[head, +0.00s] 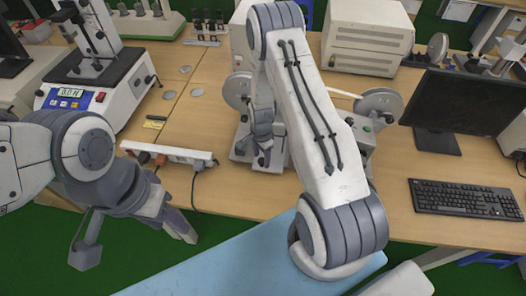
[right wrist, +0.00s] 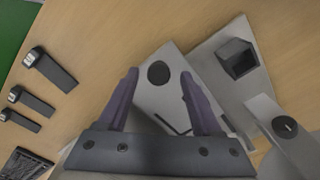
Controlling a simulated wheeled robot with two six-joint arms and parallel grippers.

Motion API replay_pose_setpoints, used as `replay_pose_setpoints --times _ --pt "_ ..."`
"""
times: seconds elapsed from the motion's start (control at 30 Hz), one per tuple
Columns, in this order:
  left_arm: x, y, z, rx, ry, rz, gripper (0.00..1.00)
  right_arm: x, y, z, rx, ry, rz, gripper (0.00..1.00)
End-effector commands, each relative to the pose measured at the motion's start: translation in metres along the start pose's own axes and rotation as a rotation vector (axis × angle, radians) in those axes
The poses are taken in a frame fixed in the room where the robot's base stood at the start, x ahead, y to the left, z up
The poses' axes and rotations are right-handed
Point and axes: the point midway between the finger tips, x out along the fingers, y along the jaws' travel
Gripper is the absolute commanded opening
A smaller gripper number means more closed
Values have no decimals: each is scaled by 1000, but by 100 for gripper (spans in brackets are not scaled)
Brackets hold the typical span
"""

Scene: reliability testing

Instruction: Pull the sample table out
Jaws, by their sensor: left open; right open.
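A bench machine stands at the middle of the wooden bench, with a grey base (head: 242,155) and round discs; my right arm hides much of it. In the right wrist view, a pale plate (right wrist: 158,98) with a black round spot lies between my right fingers; it may be the sample table, but I cannot tell for sure. My right gripper (right wrist: 160,92) is open above this plate, and I cannot tell whether it touches. My left gripper (head: 130,238) is open and empty in front of the bench's front edge, away from the machine.
A power strip (head: 168,153) lies along the bench's front edge, left of the machine. A force tester (head: 104,90) stands further left. A monitor (head: 468,107) and keyboard (head: 464,199) are at right. A light blue surface (head: 225,268) is in front below.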

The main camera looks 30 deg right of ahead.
Motion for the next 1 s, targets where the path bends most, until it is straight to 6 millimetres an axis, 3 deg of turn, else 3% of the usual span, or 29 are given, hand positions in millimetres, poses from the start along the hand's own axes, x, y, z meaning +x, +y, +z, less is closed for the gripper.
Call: replay_pose_setpoints --times 0.53,0.7,1.0 --pt "23 -2 1 1 0 0 50 -87 1 -3 4 1 -2 66" --pt "24 -2 1 1 0 0 50 -99 2 -2 4 0 2 66" --pt "24 -2 1 1 0 0 50 -101 2 -2 4 0 2 66"
